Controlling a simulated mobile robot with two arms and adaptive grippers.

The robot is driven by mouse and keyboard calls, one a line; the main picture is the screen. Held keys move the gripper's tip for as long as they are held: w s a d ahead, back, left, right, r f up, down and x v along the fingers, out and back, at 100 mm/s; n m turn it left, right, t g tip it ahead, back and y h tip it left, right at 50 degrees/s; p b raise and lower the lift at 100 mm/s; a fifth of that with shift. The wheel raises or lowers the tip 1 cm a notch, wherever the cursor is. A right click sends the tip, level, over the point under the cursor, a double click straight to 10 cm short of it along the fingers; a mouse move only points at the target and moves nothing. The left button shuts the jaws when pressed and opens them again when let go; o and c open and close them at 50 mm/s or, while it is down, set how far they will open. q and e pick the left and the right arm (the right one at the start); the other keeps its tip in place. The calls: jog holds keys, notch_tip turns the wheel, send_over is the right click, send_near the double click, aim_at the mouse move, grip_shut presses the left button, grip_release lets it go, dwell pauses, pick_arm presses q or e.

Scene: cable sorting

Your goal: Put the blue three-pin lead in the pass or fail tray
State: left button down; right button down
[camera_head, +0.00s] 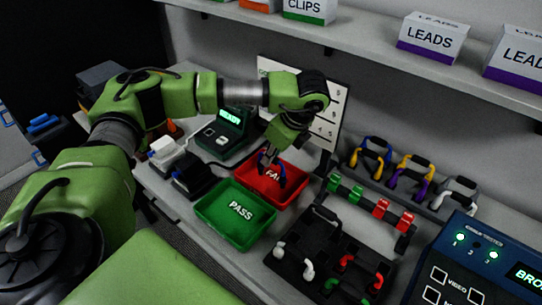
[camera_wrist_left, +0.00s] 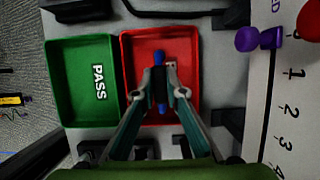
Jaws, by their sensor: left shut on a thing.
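My left gripper (camera_head: 272,163) is shut on the blue three-pin lead (camera_head: 282,177) and holds it over the red fail tray (camera_head: 297,196). In the left wrist view the blue lead (camera_wrist_left: 160,82) lies between the fingertips of the left gripper (camera_wrist_left: 160,95), within the outline of the red tray (camera_wrist_left: 187,42). I cannot tell whether the lead touches the tray floor. The green pass tray (camera_head: 215,235) is empty beside the red one, and also shows empty in the wrist view (camera_wrist_left: 62,85). My right gripper is out of view.
A green tester (camera_head: 225,135) reading READY stands behind the trays. A black board (camera_head: 325,255) with leads lies to the right, near a row of green and red clips (camera_head: 370,200). Several coiled leads (camera_head: 412,175) hang behind. A blue cable tester (camera_head: 475,265) is at the far right.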

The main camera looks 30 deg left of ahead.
pick_arm(q)
jog(key=shift+f+b, duration=0.2)
jog(key=shift+b, duration=0.2)
dwell(0.5)
jog(key=c, duration=1.4)
grip_release()
jog(key=shift+r, duration=0.15)
jog(key=shift+r+p, duration=1.8)
jog(key=shift+r, duration=2.1)
